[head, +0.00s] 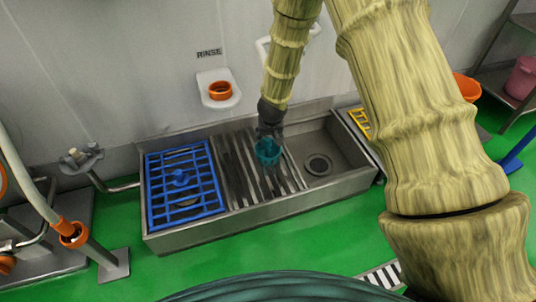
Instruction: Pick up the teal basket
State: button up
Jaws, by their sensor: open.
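The teal basket (268,151) is a small round cup-like thing on the slatted middle part of the steel sink unit. My gripper (268,136) is dark and points down from my arm, right at the basket's top. It is open. The fingers and part of the basket's rim overlap in the picture, and I cannot tell whether they touch.
A blue rack (183,208) with a small blue piece (180,177) covers the sink unit's left part. The right basin (345,150) is empty, with a drain. A wall holder bears an orange ring (220,91). An orange-ended hose (72,233) stands at left.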

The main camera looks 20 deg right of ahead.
aim_at(268, 141)
jog(key=b+x, duration=0.3)
jog(key=x, duration=0.1)
jog(key=shift+s+a, duration=0.1)
jog(key=shift+a, duration=0.05)
jog(key=shift+w+f+b, duration=0.3)
jog(key=shift+f+b, duration=0.05)
jog(key=shift+f, duration=0.2)
jog(key=shift+r, duration=0.1)
jog(key=shift+c, duration=0.4)
grip_shut()
